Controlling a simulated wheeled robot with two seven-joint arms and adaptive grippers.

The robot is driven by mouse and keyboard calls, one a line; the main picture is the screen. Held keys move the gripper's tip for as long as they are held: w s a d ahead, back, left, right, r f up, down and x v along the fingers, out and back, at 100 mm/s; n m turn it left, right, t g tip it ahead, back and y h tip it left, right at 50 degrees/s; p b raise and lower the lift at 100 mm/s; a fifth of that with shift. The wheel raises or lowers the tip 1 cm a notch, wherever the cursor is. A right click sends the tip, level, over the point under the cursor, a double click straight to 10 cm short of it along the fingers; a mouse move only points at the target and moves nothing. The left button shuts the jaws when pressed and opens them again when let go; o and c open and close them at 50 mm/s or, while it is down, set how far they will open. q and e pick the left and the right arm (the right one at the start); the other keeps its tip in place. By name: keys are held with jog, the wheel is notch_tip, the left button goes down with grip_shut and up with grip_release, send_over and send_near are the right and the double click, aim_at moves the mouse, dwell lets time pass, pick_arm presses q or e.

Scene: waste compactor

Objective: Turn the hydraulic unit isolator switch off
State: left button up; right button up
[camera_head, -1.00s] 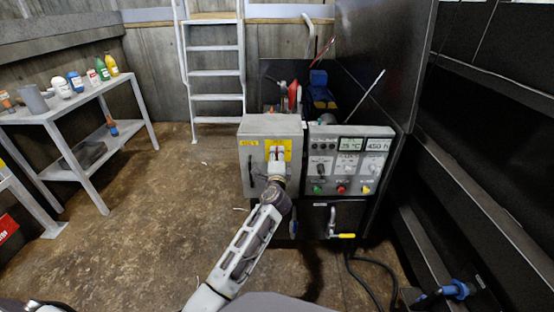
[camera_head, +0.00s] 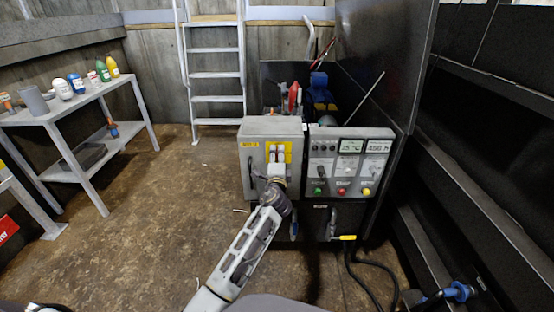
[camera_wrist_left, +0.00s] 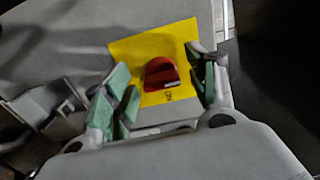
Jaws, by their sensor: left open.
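The isolator switch is a red knob (camera_wrist_left: 162,73) on a yellow plate (camera_wrist_left: 130,48), clear in the left wrist view. The plate also shows in the head view (camera_head: 288,147) on the front of a grey electrical box (camera_head: 256,128); there my gripper hides the red knob. My left gripper (camera_wrist_left: 161,87) is open, with green-padded fingers on either side of the knob. Gaps show between the knob and both fingers, so it is not gripped. In the head view the left gripper (camera_head: 277,153) is in front of the plate. My right gripper is not in view.
A control panel (camera_head: 349,165) with displays and coloured buttons adjoins the box on the right. A yellow-handled valve (camera_head: 345,237) sits below it. A table with bottles (camera_head: 25,117) stands at left, and a ladder (camera_head: 217,73) at the back.

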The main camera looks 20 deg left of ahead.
pick_arm(q)
jog(key=shift+s, duration=0.15)
jog(key=v, duration=0.7)
dwell(0.3)
jog(key=shift+d, duration=0.1)
dwell(0.4)
